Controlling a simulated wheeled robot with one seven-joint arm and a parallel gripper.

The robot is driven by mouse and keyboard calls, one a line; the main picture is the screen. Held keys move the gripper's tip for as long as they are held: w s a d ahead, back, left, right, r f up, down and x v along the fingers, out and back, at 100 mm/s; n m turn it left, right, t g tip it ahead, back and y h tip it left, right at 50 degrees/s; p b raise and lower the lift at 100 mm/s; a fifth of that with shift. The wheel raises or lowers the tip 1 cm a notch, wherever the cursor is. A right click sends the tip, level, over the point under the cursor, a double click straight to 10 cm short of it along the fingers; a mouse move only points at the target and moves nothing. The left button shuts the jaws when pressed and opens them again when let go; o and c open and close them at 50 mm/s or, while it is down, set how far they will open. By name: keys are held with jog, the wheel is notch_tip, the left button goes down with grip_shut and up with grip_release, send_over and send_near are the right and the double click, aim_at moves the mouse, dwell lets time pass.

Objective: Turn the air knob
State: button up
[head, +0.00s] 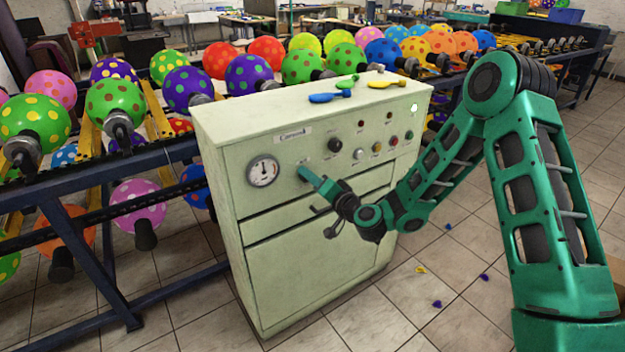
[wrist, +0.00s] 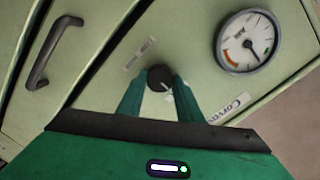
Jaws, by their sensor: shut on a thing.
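The air knob is a round black knob (wrist: 159,77) with a light pointer mark, on the pale green panel. In the wrist view it sits between the tips of my two green fingers. My gripper (wrist: 160,93) is shut on it from both sides. In the head view my gripper (head: 304,173) reaches the cabinet front just right of the pressure gauge, and its fingers hide most of the knob. The white round gauge (head: 263,171) also shows in the wrist view (wrist: 248,42), with its needle and an orange-red zone.
The pale green cabinet (head: 300,235) carries another black knob (head: 335,145) and several small buttons. A dark handle (wrist: 54,52) stands out from its front. Deflated balloons (head: 331,97) lie on top. Racks of dotted balloons (head: 188,88) stand behind and left. Open tiled floor lies in front.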

jog(key=shift+f+n+h, duration=0.2)
jog(key=shift+n+h, duration=0.2)
jog(key=shift+n, duration=2.3)
jog(key=shift+s+n, duration=0.1)
jog(key=shift+n, duration=0.2)
jog(key=shift+f, duration=0.1)
jog(key=o, duration=1)
jog(key=shift+o, duration=0.2)
